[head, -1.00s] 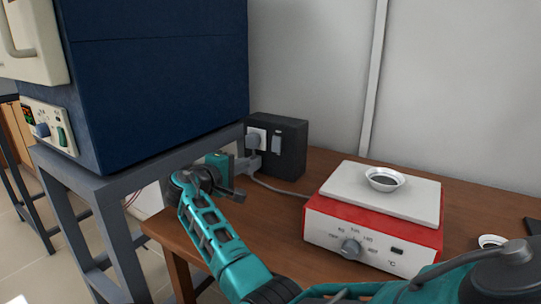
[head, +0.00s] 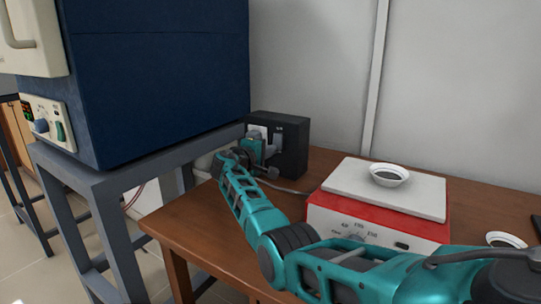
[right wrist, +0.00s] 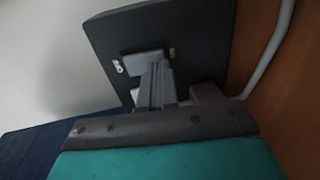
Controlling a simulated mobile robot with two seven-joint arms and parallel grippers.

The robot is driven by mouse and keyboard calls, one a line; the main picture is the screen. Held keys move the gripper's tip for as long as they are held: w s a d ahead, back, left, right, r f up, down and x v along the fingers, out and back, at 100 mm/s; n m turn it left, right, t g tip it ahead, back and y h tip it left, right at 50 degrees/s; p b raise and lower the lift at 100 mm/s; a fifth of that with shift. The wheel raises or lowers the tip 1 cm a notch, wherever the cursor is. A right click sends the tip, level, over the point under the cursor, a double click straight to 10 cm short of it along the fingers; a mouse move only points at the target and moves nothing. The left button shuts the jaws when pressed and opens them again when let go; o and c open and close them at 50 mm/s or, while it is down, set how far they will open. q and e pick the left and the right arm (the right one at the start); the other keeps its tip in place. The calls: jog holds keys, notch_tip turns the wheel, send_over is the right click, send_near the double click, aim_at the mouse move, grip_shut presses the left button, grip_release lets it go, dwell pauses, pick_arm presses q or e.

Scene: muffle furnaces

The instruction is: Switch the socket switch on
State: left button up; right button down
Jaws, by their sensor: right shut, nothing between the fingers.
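The dark socket box (head: 293,147) stands on the table against the wall, right of the furnace. Its grey switch (head: 278,138) is on the front face, partly hidden by my gripper; it also shows in the right wrist view (right wrist: 136,63) as a grey block between two small light marks. My right gripper (head: 270,158) is shut and empty, in front of the box. In the right wrist view its closed fingers (right wrist: 156,76) point at the switch and overlap it; I cannot tell whether they touch. My left gripper is not in view.
The blue furnace (head: 155,80) on its grey stand (head: 105,185) is close left of my arm. A red and white hot plate (head: 385,215) with a white dish (head: 389,175) stands right. A grey cable (head: 290,188) runs along the wooden table.

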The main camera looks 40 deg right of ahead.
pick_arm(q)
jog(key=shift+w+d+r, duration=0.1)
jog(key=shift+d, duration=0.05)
pick_arm(e)
jog(key=shift+w+d, duration=0.15)
jog(key=shift+d, duration=0.4)
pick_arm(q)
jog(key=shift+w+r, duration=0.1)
pick_arm(e)
jog(key=shift+f, duration=0.15)
pick_arm(q)
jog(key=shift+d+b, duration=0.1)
jog(key=shift+b, duration=0.4)
pick_arm(e)
jog(key=shift+d, duration=0.15)
